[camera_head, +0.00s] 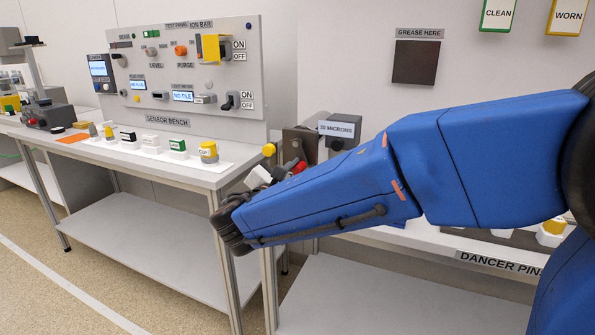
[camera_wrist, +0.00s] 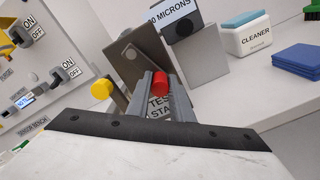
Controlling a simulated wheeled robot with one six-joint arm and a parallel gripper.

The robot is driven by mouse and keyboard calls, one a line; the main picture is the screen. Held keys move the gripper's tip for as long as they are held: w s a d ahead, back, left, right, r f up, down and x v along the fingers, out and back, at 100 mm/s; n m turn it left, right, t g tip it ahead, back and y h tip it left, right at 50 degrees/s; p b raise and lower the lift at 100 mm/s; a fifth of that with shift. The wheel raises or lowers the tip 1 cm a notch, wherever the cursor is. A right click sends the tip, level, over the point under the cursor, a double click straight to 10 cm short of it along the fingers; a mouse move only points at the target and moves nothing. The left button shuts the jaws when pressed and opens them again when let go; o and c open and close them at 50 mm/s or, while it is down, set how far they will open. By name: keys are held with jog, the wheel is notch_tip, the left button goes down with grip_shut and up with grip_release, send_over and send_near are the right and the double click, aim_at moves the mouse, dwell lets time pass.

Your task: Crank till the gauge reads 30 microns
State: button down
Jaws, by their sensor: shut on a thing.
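The gauge display (camera_head: 336,129) stands on a grey test stand at the front of the right-hand bench. It shows a two-digit MICRONS reading ending in 0; the first digit is too small to read surely. The wrist view shows the same display (camera_wrist: 173,12), cut off at its edge. My gripper (camera_wrist: 160,88) is shut on the red crank knob (camera_wrist: 160,79), which sits between its fingers in front of the stand's grey plate (camera_wrist: 134,57). The red knob also shows in the head view (camera_head: 299,167), partly hidden by my arm and gripper. My gripper partly covers the TEST STAND label.
A yellow knob (camera_wrist: 102,89) projects left of the stand plate. The cleaner box (camera_wrist: 249,35) and blue cloths (camera_wrist: 297,58) lie further right. The sensor bench (camera_head: 222,178) is at left.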

jog(key=c, duration=1.6)
grip_release()
jog(key=shift+o, duration=0.2)
jog(key=v, duration=1.7)
jog(key=shift+s, duration=0.2)
jog(key=shift+a, duration=0.1)
